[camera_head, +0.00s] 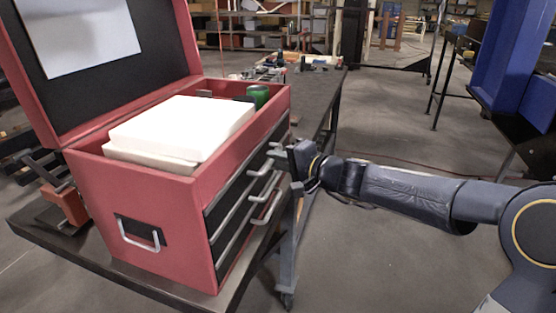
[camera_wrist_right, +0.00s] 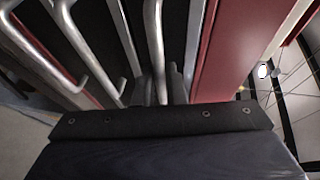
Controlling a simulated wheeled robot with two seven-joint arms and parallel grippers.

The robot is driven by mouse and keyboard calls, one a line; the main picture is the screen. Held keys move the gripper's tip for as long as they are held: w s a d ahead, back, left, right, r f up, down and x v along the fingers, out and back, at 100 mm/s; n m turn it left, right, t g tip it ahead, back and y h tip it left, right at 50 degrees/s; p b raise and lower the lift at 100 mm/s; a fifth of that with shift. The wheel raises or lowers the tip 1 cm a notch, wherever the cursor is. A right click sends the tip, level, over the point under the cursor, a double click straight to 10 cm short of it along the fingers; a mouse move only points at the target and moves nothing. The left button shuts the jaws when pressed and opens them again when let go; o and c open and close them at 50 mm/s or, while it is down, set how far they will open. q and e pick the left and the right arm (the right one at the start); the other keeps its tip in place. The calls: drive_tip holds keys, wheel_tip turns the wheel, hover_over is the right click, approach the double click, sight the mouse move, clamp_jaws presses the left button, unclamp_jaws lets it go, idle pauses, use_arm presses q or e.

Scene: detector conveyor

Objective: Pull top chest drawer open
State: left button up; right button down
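The red tool chest (camera_head: 150,205) stands on a dark table with its lid raised. Its dark drawer front faces right, with several silver bar handles, and the drawers look flush with the chest. The top drawer's handle (camera_head: 277,150) is the highest bar. My right gripper (camera_head: 287,160) is at this upper handle, reaching in from the right. In the right wrist view, a silver handle bar (camera_wrist_right: 154,45) runs down between the dark fingertips (camera_wrist_right: 160,88). I cannot tell whether they press on it. My left gripper is not in view.
White blocks (camera_head: 175,130) and a green cylinder (camera_head: 258,95) sit in the chest's open top. The table (camera_head: 320,90) extends behind, with small items at its far end. The floor (camera_head: 400,130) to the right of the table is mostly clear. A blue structure (camera_head: 510,55) stands far right.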

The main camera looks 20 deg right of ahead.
idle(0.3)
drive_tip(key=s+d+b, duration=0.6)
drive_tip(key=s+d, duration=0.5)
drive_tip(key=d, duration=0.5)
drive_tip(key=shift+s+d, duration=0.2)
drive_tip(key=shift+d, duration=0.15)
drive_tip(key=c, duration=1.5)
unclamp_jaws()
drive_tip(key=v, duration=0.7)
drive_tip(key=shift+s+d+b, duration=0.2)
drive_tip(key=shift+s+b, duration=0.1)
drive_tip(key=shift+b, duration=0.05)
